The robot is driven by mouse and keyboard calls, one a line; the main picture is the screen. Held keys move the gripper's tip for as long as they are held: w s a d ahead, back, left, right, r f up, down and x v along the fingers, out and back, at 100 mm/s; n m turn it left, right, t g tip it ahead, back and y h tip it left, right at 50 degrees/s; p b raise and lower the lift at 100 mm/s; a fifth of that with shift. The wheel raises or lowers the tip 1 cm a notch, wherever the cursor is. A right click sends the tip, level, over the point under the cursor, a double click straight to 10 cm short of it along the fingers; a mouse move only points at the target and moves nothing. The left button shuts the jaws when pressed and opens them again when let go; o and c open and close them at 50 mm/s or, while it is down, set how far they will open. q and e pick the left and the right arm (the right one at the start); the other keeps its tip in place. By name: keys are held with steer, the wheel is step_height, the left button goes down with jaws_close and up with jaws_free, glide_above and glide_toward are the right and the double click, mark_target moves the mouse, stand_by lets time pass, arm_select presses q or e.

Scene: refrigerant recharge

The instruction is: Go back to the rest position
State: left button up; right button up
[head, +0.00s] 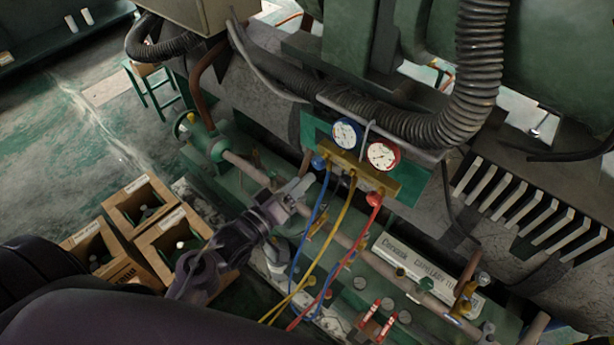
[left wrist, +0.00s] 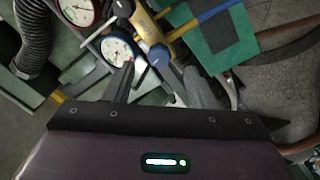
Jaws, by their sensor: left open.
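My left gripper (head: 292,190) is in the middle of the head view, with its fingers just left of the gauge manifold (head: 362,172). It is open, and no object shows between its fingers. In the left wrist view its fingers (left wrist: 155,85) point at the blue gauge and the blue knob (left wrist: 159,56). The manifold carries a blue gauge (head: 346,134) and a red gauge (head: 383,154) on a green plate. A blue knob (head: 319,162) and a red knob (head: 374,198) sit at its ends. Whether the fingers touch the blue knob cannot be told. My right gripper is not seen.
Blue, yellow (head: 338,232) and red hoses hang from the manifold across the pipes. Wooden crates (head: 140,205) with bottles stand on the floor at the left. A thick corrugated hose (head: 478,70) and green machinery fill the back. Open floor (head: 60,130) lies at the left.

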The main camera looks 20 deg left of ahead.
arm_select(q)
steer(key=shift+s, duration=0.15)
stand_by(0.4)
steer(key=s+f+m+g+y+b, duration=0.15)
steer(key=s+f+g, duration=0.25)
steer(key=f, duration=1.3)
steer(key=s+f+m+g+y+b, duration=0.1)
steer(key=s+f+g+y+b, duration=0.2)
steer(key=f, duration=1.3)
steer(key=s+a+f+m+g, duration=0.2)
steer(key=s+f+g, duration=0.1)
steer(key=s+f, duration=0.4)
steer(key=s+a+f+m+g+y+b, duration=0.1)
steer(key=s+f+m+g, duration=0.1)
steer(key=s+f, duration=0.6)
steer(key=s+a+f+m+g+b, duration=0.1)
steer(key=s+f+g, duration=0.3)
steer(key=s+f, duration=0.4)
steer(key=s+a+m, duration=0.1)
steer(key=s, duration=0.3)
steer(key=shift+s+a+f+y, duration=0.25)
steer(key=shift+s+a+y, duration=0.1)
